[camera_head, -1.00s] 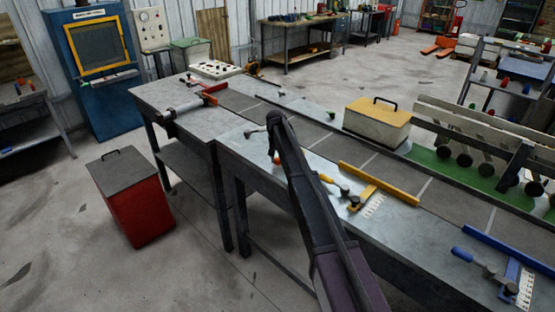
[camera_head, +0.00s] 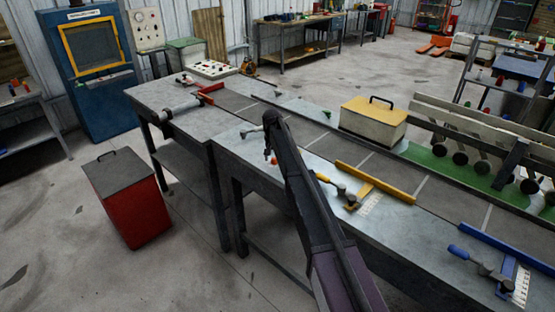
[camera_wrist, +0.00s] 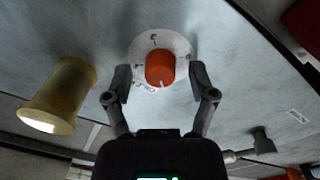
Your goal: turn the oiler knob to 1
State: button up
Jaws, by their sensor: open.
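The orange oiler knob (camera_wrist: 160,66) sits on a round white dial (camera_wrist: 181,47) on the grey bench top. The dial has small dark marks and lettering, too small to read surely. A pale line shows on the knob's lower edge in the wrist view. My gripper (camera_wrist: 160,82) is open, with one finger on each side of the knob in the picture; I see no clear contact, and the height gap is hard to judge. In the head view, my gripper (camera_head: 268,156) is small and dark, beside the orange knob (camera_head: 275,161).
A yellowish flared cylinder (camera_wrist: 62,92) stands left of the dial in the wrist view. In the head view, a yellow-handled clamp (camera_head: 343,192) and yellow rail (camera_head: 375,181) lie to the right. A yellow-lidded box (camera_head: 373,118) stands behind. A red bin (camera_head: 138,205) stands on the floor.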

aim_at(274, 159)
jog(key=shift+n, duration=0.3)
jog(key=n, duration=0.8)
jog(key=shift+n, duration=0.3)
jog(key=n, duration=0.8)
jog(key=shift+n, duration=0.4)
notch_tip(274, 159, up, 14)
jog(key=p, duration=1.4)
jog(key=s+d+m, duration=0.9)
jog(key=s+d, duration=0.9)
jog(key=s, duration=0.3)
jog(key=shift+d+f+m+t+b, duration=0.25)
jog(key=shift+f+m+t+b, duration=0.05)
jog(key=shift+f+m+b, duration=0.1)
jog(key=shift+s, duration=0.1)
